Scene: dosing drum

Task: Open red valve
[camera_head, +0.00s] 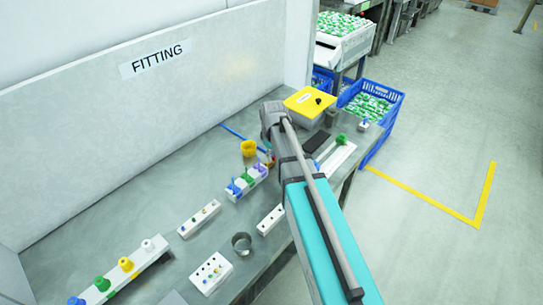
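No red valve shows clearly. A small reddish bit (271,160) shows at the left edge of my arm, beside the white block (247,184) with blue, green and purple fittings; I cannot tell whether it is the valve. My grey and teal arm reaches in from the lower right over the bench and covers what lies behind it. My gripper is not visible, so its opening and what it may touch are hidden.
The grey bench (130,215) also holds a yellow cup (249,148), a yellow-lidded box (309,102), a metal ring (241,243) and several white fitting blocks. A wall with a FITTING sign (155,58) stands behind. A blue crate (371,103) stands past the far end.

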